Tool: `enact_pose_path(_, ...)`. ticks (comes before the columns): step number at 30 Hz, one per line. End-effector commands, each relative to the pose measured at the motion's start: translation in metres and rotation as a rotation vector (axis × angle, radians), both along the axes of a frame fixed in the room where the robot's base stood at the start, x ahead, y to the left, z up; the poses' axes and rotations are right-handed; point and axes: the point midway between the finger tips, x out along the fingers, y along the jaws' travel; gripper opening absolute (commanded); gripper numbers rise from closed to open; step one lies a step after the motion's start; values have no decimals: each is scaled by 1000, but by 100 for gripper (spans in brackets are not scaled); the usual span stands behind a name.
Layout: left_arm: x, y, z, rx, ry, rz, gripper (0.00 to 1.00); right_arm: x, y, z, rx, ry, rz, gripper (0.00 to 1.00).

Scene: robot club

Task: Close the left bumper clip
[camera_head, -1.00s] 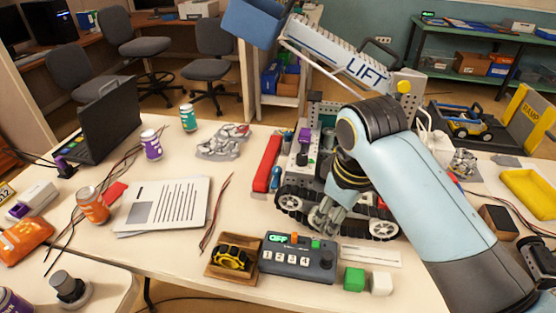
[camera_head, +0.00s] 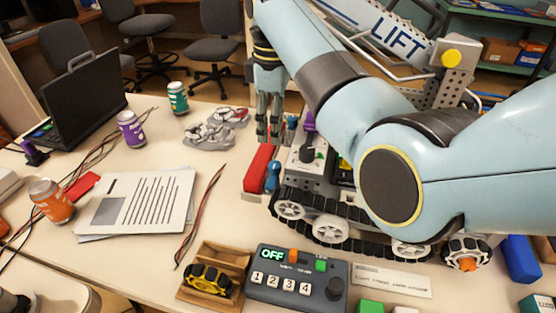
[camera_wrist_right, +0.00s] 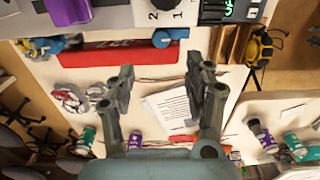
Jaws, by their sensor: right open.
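The red bumper (camera_head: 257,168) lies along the left side of the tracked robot (camera_head: 330,222). A blue clip (camera_head: 272,178) shows between the bumper's near end and the robot; I cannot tell whether it is open or closed. My right gripper (camera_head: 272,138) points down by the bumper's far end, its fingers apart and empty. In the right wrist view the fingers (camera_wrist_right: 160,68) are spread below the red bumper (camera_wrist_right: 115,52), and a round blue piece (camera_wrist_right: 165,38) shows near its right end. My left gripper is in neither view.
A grey control box (camera_head: 295,280) reading OFF stands in front, beside a wooden tray (camera_head: 212,258). My right arm hides much of the tracked robot. Papers (camera_head: 138,203), wires (camera_head: 203,215), cans and a laptop (camera_head: 82,105) lie left.

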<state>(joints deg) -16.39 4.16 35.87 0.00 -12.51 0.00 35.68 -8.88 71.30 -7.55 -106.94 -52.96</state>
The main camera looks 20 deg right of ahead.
Motion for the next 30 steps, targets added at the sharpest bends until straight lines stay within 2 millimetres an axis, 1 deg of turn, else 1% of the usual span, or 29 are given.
enact_pose_path(1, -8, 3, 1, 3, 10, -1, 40, -1, 0, -6, 0, 5, 0, 53)
enact_pose_path(3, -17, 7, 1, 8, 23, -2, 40, -2, 0, -17, -1, 6, -1, 53)
enact_pose_path(7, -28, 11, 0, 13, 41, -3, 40, -2, 0, -44, 0, 5, -2, 53)
enact_pose_path(11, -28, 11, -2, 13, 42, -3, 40, -2, 0, -70, 0, 4, -3, 53)
enact_pose_path(15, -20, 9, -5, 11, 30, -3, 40, -1, 0, -90, 0, 2, -3, 53)
enact_pose_path(18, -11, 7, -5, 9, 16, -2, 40, -1, 0, -98, 1, 1, -3, 53)
enact_pose_path(21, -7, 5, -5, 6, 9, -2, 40, -1, -1, -101, 1, 1, -3, 53)
enact_pose_path(28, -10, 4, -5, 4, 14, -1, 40, -1, -1, -101, 0, 0, -3, 53)
enact_pose_path(30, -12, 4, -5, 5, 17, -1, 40, -1, -1, -101, 0, 0, -3, 44)
